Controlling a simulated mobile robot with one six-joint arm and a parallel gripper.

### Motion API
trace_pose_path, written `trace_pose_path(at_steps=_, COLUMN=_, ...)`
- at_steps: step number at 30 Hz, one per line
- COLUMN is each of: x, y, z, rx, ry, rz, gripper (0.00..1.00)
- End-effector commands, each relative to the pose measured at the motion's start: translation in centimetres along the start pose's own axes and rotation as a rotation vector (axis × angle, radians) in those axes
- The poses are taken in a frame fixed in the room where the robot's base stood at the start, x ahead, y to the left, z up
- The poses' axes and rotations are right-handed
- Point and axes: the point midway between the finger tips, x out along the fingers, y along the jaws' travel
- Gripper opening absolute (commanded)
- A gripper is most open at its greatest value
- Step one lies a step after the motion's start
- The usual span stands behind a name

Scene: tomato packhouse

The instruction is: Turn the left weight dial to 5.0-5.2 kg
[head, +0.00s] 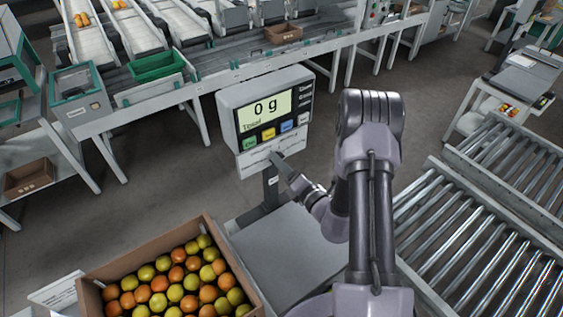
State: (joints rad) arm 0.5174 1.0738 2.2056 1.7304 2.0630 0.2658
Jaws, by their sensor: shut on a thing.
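A grey weighing scale indicator (228,112) stands on a post above a flat weighing plate (290,250). Its lit display (265,109) reads "0 g" with "Total" below it. Coloured buttons run along its lower edge, with a white label strip (258,161) under them. I cannot make out a weight dial in this view.
A roller conveyor (475,262) is on the right. A sorting line with a green tray (157,66) runs across the back. Open floor lies between.

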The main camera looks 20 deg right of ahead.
Motion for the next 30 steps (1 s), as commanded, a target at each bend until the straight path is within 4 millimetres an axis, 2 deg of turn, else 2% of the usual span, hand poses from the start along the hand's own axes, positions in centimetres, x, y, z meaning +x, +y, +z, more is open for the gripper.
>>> trace_pose_path(at_steps=13, x=0.0, y=0.0, z=-0.1, rx=0.012, ry=0.001, rz=-0.001, gripper=0.0)
trace_pose_path(at_steps=14, x=0.0, y=0.0, z=-0.1, rx=0.012, ry=0.001, rz=-0.001, gripper=0.43)
trace_pose_path(at_steps=17, x=0.0, y=0.0, z=0.0, rx=0.011, ry=0.001, rz=-0.001, gripper=0.62)
trace_pose_path(at_steps=26, x=-0.1, y=0.0, z=0.0, rx=0.011, ry=0.0, rz=-0.001, gripper=0.62)
trace_pose_path(at_steps=30, x=-1.6, y=-0.1, z=0.1, rx=0.012, ry=-0.002, rz=-0.004, gripper=0.62)
